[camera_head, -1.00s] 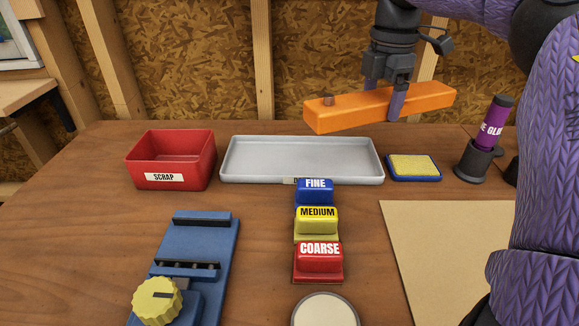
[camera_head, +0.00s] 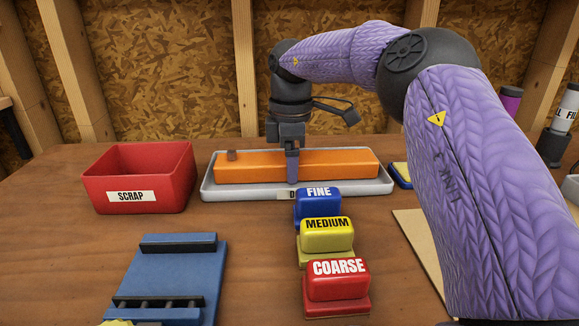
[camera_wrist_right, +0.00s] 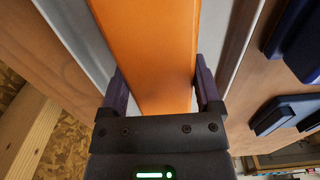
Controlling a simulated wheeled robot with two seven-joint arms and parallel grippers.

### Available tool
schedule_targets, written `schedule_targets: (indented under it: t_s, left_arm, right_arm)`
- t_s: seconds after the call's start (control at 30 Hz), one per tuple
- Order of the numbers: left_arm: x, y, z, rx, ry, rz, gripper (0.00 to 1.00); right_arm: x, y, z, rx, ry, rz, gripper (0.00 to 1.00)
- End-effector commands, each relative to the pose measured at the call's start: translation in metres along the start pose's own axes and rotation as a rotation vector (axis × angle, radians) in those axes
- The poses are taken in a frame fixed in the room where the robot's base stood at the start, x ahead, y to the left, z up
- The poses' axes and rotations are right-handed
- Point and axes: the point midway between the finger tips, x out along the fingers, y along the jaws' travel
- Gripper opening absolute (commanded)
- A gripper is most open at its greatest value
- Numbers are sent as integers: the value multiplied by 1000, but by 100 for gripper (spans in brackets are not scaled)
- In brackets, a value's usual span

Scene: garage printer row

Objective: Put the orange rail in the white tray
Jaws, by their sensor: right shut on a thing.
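The orange rail (camera_head: 340,166) lies level, lengthwise along the white tray (camera_head: 240,192) and within its rim as seen from the head. In the right wrist view the rail (camera_wrist_right: 158,45) passes between the two fingers (camera_wrist_right: 161,90), with white tray edges on both sides. I cannot tell whether the rail's underside touches the tray floor. A small brown knob stands on the rail's left end. My left gripper is not in view.
A red SCRAP bin (camera_head: 138,178) stands left of the tray. FINE (camera_head: 318,205), MEDIUM (camera_head: 326,235) and COARSE (camera_head: 336,284) blocks line up in front of it. A blue fixture (camera_head: 170,275) is front left. My right arm covers much of the right side.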

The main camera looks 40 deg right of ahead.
Motion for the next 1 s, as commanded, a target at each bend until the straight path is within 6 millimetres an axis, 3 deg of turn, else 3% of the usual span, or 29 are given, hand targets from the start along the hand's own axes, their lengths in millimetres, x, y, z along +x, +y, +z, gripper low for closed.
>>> schedule_targets:
  t_s: [0.2,0.23,0.3,0.53,0.63,0.87,1.0]
  left_arm:
    - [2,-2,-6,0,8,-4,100]
    - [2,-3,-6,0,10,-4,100]
    - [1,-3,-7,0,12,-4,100]
    - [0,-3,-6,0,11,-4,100]
    - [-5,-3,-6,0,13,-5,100]
    - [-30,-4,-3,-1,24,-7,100]
    - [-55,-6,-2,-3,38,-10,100]
  right_arm:
    - [2,0,0,-1,0,0,0]
    - [2,0,0,-1,0,0,86]
    - [1,0,0,-1,0,0,100]
    - [0,0,0,-1,0,1,100]
    - [-10,0,0,0,1,4,100]
    - [-66,0,0,0,1,7,100]
    - [-105,-1,1,0,5,6,100]
